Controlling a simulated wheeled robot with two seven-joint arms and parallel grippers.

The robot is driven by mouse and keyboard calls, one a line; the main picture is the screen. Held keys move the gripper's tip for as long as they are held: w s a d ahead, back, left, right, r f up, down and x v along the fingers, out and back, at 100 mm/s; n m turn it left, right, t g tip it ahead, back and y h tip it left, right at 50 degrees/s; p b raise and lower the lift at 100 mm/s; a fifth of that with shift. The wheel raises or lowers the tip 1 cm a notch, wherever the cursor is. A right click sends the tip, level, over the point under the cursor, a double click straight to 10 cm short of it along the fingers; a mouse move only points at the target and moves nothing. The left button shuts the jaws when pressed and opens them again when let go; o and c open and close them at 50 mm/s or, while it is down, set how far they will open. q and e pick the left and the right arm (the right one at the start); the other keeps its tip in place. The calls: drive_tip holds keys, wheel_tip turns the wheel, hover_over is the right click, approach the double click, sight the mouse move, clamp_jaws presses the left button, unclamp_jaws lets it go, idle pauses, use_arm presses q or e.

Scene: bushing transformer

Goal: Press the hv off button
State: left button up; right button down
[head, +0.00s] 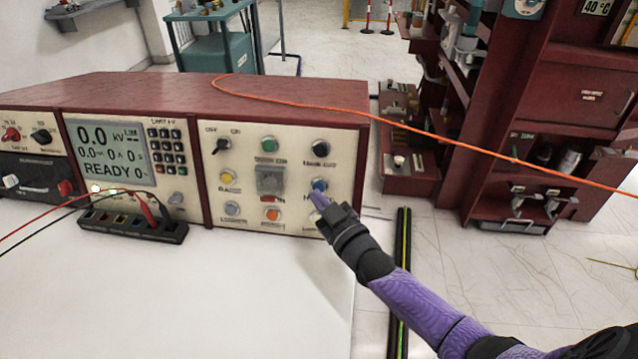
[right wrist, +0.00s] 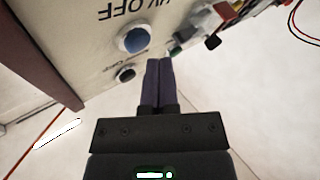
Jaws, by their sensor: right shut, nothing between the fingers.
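The control panel (head: 265,180) is a cream face on a dark red cabinet. A blue round button (head: 319,184) sits at the right of its middle row. In the right wrist view the blue button (right wrist: 133,40) has a pale collar, and the lettering HV OFF (right wrist: 120,8) stands beside it. My right gripper (head: 317,196) is shut and empty, with its purple fingertips just in front of the panel by the blue button. In the right wrist view the fingertips (right wrist: 158,62) are to the right of and below the button; contact cannot be told. My left gripper is not in view.
Other panel controls surround it: a black knob (head: 320,148), a green button (head: 269,145), a yellow button (head: 228,176) and an orange button (head: 272,214). A display reading READY (head: 112,152) is at left. The white tabletop (head: 180,300) in front is largely clear.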

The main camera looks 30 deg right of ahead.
drive_tip(key=shift+f, duration=0.1)
drive_tip(key=s+a+p, duration=0.1)
drive_tip(key=s+p, duration=0.1)
drive_tip(key=s+a+r+p, duration=0.1)
drive_tip(key=s+a+p, duration=0.1)
drive_tip(key=shift+r, duration=0.1)
idle(0.3)
drive_tip(key=shift+w, duration=0.1)
idle(0.6)
idle(0.6)
